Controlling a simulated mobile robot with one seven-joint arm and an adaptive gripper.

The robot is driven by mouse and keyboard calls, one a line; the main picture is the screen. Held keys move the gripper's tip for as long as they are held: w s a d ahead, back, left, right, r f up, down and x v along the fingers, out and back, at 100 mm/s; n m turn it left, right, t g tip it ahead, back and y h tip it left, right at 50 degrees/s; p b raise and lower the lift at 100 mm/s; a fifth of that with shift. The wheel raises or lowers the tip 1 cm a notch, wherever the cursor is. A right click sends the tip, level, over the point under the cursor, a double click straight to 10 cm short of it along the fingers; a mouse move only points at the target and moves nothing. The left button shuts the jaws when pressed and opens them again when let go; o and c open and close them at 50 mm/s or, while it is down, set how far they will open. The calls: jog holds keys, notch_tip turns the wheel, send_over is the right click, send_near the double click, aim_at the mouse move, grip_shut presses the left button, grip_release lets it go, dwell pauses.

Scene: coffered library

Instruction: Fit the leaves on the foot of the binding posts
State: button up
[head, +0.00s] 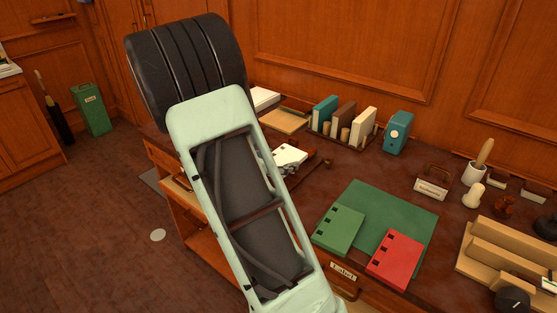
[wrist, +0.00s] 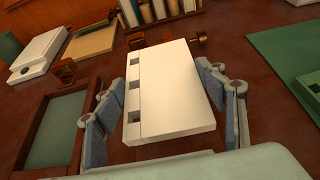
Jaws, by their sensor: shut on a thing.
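A white leaf block (wrist: 175,88) with square notches along its left edge is between the fingers of my gripper (wrist: 160,92) in the wrist view. The fingers press on its left and right sides. In the head view the white leaf (head: 290,155) shows just past my arm, which hides the gripper. A green leaf (head: 339,230) and a red leaf (head: 396,258), also notched at the left, lie on the green mat (head: 388,203). Small brown and brass pieces stand at the far left (wrist: 65,73) and far right (wrist: 200,38) of the white leaf; I cannot tell whether they are the binding posts.
A frame with a green inset (wrist: 58,130) lies left of the gripper. Upright books (head: 342,122) and a teal box (head: 398,133) stand at the back. A wooden stepped stand (head: 505,250) is at the right. The mat's upper part is bare.

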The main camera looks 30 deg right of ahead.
jog(key=shift+f+b, duration=2.25)
jog(key=shift+f, duration=0.2)
dwell(1.5)
jog(key=o, duration=1.3)
jog(key=shift+r, duration=0.15)
jog(key=shift+r+p, duration=2.35)
jog(key=shift+r, duration=0.6)
jog(key=shift+f, duration=0.1)
